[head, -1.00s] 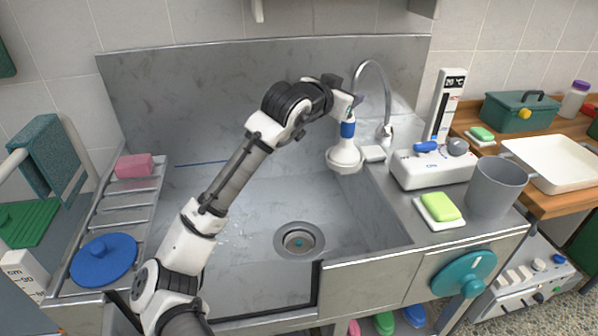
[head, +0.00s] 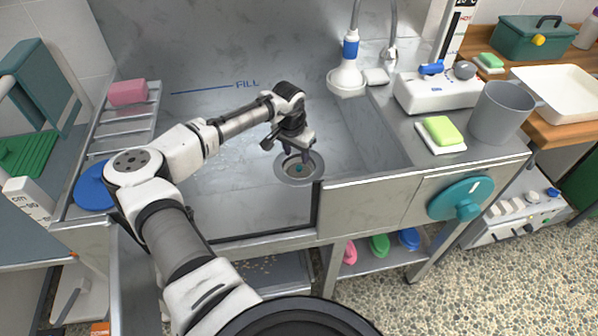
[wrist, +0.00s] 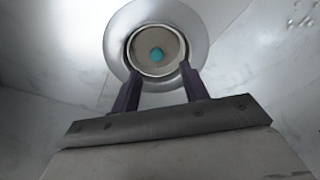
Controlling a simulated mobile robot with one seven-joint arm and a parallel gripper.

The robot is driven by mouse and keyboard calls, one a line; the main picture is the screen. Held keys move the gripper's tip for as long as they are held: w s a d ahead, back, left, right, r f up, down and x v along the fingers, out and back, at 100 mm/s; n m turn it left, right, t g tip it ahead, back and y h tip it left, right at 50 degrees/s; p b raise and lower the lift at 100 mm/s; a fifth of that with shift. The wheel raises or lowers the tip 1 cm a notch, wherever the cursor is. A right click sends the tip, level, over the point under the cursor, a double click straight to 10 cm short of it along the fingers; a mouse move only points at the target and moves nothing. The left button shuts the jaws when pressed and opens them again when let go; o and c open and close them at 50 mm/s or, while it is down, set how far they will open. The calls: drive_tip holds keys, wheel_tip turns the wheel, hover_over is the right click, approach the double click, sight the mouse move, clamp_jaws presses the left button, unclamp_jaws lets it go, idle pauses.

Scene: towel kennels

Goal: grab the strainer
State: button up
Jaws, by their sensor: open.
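The strainer (head: 299,169) sits in the round drain of the sink floor, with a teal knob at its centre. In the wrist view the strainer (wrist: 150,44) shows as a pale disc inside a grey drain ring, with its teal knob near the middle. My gripper (head: 296,154) is over the drain, pointing down into the sink, open and empty. In the wrist view its two dark fingers (wrist: 160,68) reach toward the left and right sides of the strainer, the knob lying between and beyond the tips. I cannot tell the exact height left between tips and strainer.
The steel sink wall and front rim (head: 375,180) stand right of my gripper. A ribbed drainboard with a pink sponge (head: 128,92) is left. The sink floor around the drain is clear.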

sight(299, 168)
drive_tip(key=shift+d+f+p, duration=0.2)
drive_tip(key=shift+f+p, duration=0.15)
drive_tip(key=shift+f, duration=1.4)
drive_tip(key=shift+d+f+p, duration=0.15)
drive_tip(key=shift+f+p, duration=0.2)
drive_tip(key=shift+f, duration=1.4)
drive_tip(key=shift+c, duration=0.3)
clamp_jaws()
